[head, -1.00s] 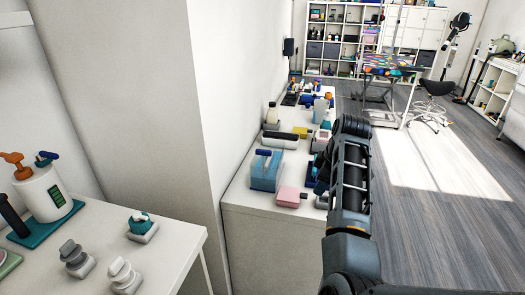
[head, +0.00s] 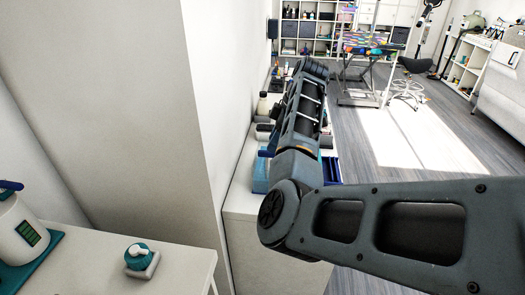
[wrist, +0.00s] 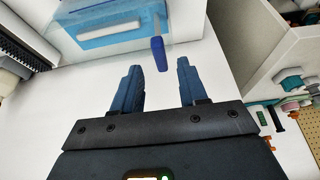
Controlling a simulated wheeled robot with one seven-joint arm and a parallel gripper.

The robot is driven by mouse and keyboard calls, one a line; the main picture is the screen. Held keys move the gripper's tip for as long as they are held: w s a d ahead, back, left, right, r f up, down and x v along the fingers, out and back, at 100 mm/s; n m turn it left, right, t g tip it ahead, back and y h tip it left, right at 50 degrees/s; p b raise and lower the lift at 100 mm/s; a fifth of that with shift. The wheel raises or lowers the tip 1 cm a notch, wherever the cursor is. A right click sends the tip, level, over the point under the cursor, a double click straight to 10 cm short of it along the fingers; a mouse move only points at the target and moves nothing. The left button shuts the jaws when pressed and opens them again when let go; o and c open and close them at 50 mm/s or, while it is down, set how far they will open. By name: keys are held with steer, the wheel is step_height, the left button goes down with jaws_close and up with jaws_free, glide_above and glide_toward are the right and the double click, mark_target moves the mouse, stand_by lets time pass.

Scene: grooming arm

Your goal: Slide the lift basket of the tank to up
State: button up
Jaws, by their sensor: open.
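The tank (wrist: 107,30) is a light-blue, see-through box with a pale rim, at the top of the wrist view. Part of it shows blue in the head view (head: 261,175), mostly hidden behind my arm. A dark-blue handle (wrist: 158,50), which looks like that of the lift basket, sticks out from the tank's side. My gripper (wrist: 159,69) is open, with its two blue fingers apart and nothing between their lower parts. The handle's end lies in line with the gap, at about the fingertips. I cannot tell its depth, or how high the basket sits.
The tank stands on a white counter (wrist: 45,120) against the wall, with a bottle (head: 263,103) and other items close by. A nearer white counter (head: 95,262) holds a teal knob (head: 139,256) and a white device (head: 20,232).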

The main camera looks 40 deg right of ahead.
mark_target(267, 154)
steer(key=shift+x, duration=3.1)
jaws_close()
